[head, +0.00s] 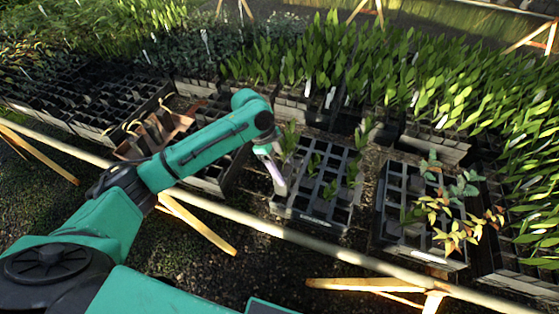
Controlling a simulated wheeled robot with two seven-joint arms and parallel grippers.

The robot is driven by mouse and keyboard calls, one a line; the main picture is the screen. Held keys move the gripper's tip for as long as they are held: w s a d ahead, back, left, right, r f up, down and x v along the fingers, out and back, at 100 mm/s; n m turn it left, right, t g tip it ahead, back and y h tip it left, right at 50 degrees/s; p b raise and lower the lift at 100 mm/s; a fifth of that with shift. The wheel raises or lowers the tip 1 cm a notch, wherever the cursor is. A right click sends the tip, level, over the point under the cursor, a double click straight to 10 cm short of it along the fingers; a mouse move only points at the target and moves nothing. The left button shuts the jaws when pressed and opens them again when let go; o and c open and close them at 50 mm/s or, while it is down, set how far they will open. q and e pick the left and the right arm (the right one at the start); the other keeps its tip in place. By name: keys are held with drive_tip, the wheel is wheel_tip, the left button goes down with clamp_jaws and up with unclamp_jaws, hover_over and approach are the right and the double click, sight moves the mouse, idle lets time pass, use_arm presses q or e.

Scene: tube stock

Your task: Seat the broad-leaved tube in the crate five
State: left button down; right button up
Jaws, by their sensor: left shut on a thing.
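My left gripper (272,168) hangs over the left edge of a black celled crate (325,222) in the middle of the head view. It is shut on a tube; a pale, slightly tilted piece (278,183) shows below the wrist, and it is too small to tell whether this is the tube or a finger. Green leaves (289,138) stand just behind the gripper; I cannot tell for sure that they belong to the held tube. The middle crate has several small green plants and many empty cells. No readable number shows on it. My right gripper is out of view.
A second black crate (393,243) to the right holds plants with green and yellow-orange leaves. Dense leafy trays (435,143) fill the back and right. Empty-celled trays (92,130) stand at left. A pale rail (300,238) runs along the bench front.

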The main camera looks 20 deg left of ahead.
use_arm(q)
drive_tip(key=shift+w+d+f, duration=0.15)
drive_tip(key=shift+d+f, duration=0.1)
drive_tip(key=shift+f, duration=0.15)
drive_tip(key=shift+f+b, duration=0.2)
drive_tip(key=shift+b, duration=0.3)
drive_tip(key=shift+a+f+b, duration=0.25)
drive_tip(key=shift+b, duration=0.05)
drive_tip(key=shift+s+a+f+b, duration=0.2)
drive_tip(key=shift+a+f+b, duration=0.1)
drive_tip(key=shift+b, duration=0.15)
drive_tip(key=shift+d+r, duration=0.1)
drive_tip(key=shift+w+d+f, duration=0.1)
drive_tip(key=shift+d+f, duration=0.15)
drive_tip(key=shift+d, duration=0.05)
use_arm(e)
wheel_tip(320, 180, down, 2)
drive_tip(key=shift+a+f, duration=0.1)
use_arm(q)
drive_tip(key=shift+p, duration=0.35)
